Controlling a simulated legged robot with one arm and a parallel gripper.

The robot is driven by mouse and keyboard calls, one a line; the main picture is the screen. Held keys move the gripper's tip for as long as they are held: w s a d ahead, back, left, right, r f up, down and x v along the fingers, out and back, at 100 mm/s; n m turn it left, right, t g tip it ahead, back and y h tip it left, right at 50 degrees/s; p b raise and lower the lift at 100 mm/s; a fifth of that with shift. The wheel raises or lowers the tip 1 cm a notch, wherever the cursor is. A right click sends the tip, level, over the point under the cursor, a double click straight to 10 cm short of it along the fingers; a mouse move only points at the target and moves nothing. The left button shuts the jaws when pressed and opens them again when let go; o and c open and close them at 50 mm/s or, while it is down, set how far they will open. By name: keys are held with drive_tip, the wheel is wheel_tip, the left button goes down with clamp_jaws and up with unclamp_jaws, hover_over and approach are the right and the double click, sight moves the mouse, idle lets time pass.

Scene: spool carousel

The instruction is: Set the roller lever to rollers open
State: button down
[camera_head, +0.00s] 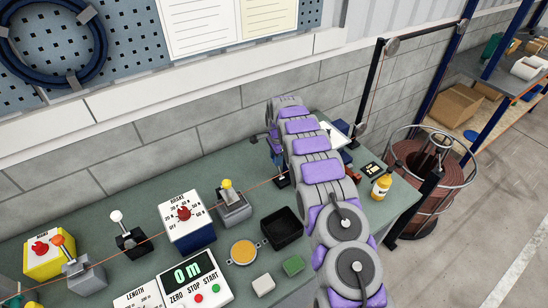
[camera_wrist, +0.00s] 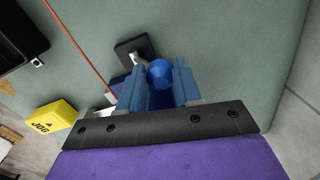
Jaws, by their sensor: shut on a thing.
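In the wrist view a lever with a round blue knob (camera_wrist: 160,73) stands above the green bench. Its dark base (camera_wrist: 135,50) shows just behind the knob. My gripper (camera_wrist: 158,92) has its two blue fingers on either side of the knob and is shut on it. In the head view my gripper (camera_head: 276,146) is at the back of the bench, and my arm hides most of this lever. Its setting, and any label naming it, cannot be read in either view.
Other levers have a yellow knob (camera_head: 227,184), a white knob (camera_head: 116,216) and an orange knob (camera_head: 58,240). A black bin (camera_head: 282,230) and an amber bottle (camera_head: 381,187) stand near my arm. An orange cable (camera_wrist: 85,50) runs close to the lever. A yellow JOG box (camera_wrist: 50,116) is nearby.

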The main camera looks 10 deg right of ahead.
drive_tip(key=shift+s+d+r+t+y+b, duration=0.25)
drive_tip(key=shift+s+d+t+b, duration=0.15)
drive_tip(key=shift+s+t+b, duration=0.2)
drive_tip(key=shift+s+d+r+t+y+b, duration=0.15)
drive_tip(key=shift+s+d+t+y+b, duration=0.2)
drive_tip(key=shift+t, duration=0.35)
drive_tip(key=s+d+f+t+y+b, duration=0.1)
drive_tip(key=s+d+f+t+b, duration=0.1)
drive_tip(key=s+b, duration=0.5)
drive_tip(key=shift+s+d+f+t, duration=0.2)
drive_tip(key=shift+f+t, duration=0.2)
drive_tip(key=shift+t, duration=0.3)
idle(0.5)
drive_tip(key=shift+s+f+y+b, duration=0.15)
drive_tip(key=shift+f+y+b, duration=0.05)
drive_tip(key=shift+y+b, duration=0.1)
drive_tip(key=c, duration=1)
unclamp_jaws()
drive_tip(key=shift+o, duration=1.1)
drive_tip(key=shift+d+r, duration=0.15)
drive_tip(key=shift+d, duration=0.1)
drive_tip(key=shift+w+a+r, duration=0.15)
drive_tip(key=shift+w+r, duration=0.1)
drive_tip(key=shift+r, duration=0.05)
